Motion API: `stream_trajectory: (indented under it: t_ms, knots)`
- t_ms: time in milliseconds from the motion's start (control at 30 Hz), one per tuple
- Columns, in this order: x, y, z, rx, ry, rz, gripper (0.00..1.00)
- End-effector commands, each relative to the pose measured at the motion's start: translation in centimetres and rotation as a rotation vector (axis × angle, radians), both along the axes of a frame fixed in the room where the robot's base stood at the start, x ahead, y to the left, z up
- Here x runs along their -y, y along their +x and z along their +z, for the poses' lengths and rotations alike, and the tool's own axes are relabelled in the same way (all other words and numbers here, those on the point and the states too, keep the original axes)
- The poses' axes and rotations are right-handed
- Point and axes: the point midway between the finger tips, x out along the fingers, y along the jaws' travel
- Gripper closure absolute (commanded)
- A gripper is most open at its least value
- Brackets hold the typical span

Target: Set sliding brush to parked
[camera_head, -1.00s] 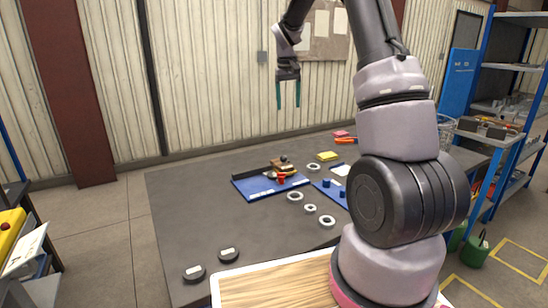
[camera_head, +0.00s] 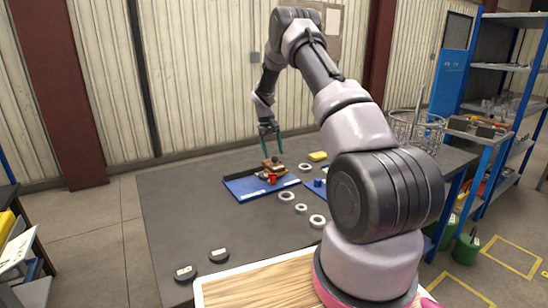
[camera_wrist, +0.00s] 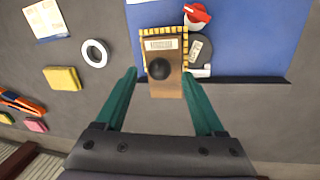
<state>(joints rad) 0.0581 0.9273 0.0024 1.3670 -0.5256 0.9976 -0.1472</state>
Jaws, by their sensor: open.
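The sliding brush is a brown block with a black knob (camera_wrist: 160,72) and a small label, seen from above in the wrist view. It sits on a blue board (camera_head: 243,189) with a dark rail (camera_wrist: 245,79); in the head view the brush (camera_head: 271,164) is small at the board's far edge. A yellow-and-black striped patch (camera_wrist: 151,31) borders it. My gripper (camera_head: 271,146) is open above the brush. In the wrist view, its green fingers (camera_wrist: 160,92) stand on either side of the block, apart from it. I cannot tell the exact height gap.
A red knob (camera_wrist: 197,14) and a round labelled part (camera_wrist: 199,50) are beside the brush. White rings (camera_head: 317,221), a yellow block (camera_head: 318,156) and black discs (camera_head: 218,256) lie on the dark table (camera_head: 180,215). A wire basket (camera_head: 417,130) stands at right.

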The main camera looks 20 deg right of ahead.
Motion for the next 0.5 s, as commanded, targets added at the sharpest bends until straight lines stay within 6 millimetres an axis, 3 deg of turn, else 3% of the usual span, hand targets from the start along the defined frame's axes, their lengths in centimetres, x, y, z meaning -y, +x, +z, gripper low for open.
stream_trajectory:
  t_ms: [200, 500]
  knots:
    - [0.5, 0.0, -2.3, 0.000, 0.000, 0.000, 0.29]
    - [0.6, 0.0, -2.8, 0.000, 0.000, 0.000, 0.29]
